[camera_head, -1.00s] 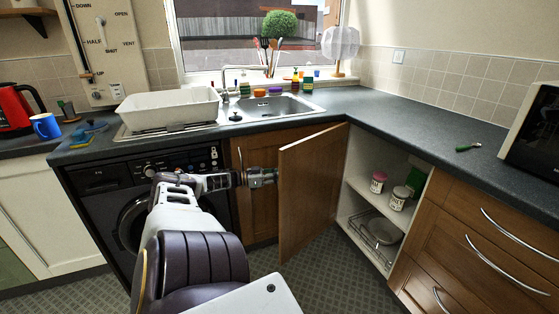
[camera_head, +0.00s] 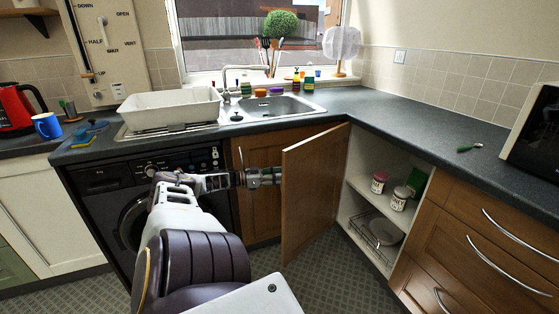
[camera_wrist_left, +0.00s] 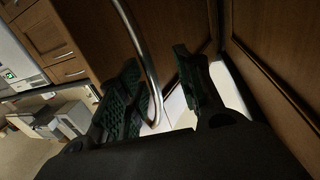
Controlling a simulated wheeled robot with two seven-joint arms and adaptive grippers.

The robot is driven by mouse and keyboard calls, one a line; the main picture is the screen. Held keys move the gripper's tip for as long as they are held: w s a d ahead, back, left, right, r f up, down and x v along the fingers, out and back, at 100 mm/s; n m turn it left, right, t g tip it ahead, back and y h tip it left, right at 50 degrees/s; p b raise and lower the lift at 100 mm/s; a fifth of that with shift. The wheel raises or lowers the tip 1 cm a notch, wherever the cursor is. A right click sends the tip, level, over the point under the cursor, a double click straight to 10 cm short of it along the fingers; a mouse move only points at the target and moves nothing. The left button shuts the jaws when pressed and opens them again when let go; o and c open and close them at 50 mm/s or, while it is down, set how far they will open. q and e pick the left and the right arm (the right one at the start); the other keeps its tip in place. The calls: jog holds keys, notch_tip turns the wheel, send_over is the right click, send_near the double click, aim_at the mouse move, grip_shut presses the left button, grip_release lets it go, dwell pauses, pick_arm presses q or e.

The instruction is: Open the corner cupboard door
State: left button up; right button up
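The corner cupboard door (camera_head: 312,190) is a brown wooden panel that stands open in the head view, swung out from the cupboard (camera_head: 385,200), whose shelves show. My left gripper (camera_head: 274,176) is at the door's left side, level with its upper half. In the left wrist view the curved metal handle (camera_wrist_left: 147,62) passes between the fingers of my left gripper (camera_wrist_left: 158,62). The fingers are spread with a gap, and the handle lies nearer the left finger; whether it touches is unclear. The handle is hidden in the head view. My right gripper is not in view.
Jars (camera_head: 398,198) stand on the upper shelf, and pale dishes (camera_head: 384,232) sit below. Wooden drawers (camera_head: 480,245) with metal handles are right of the opening. The dark worktop (camera_head: 400,112) runs above. A black washing machine (camera_head: 105,185) is at left. The floor (camera_head: 340,270) by the door is clear.

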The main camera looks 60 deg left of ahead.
pick_arm(q)
jog(key=v, duration=1.1)
dwell(0.3)
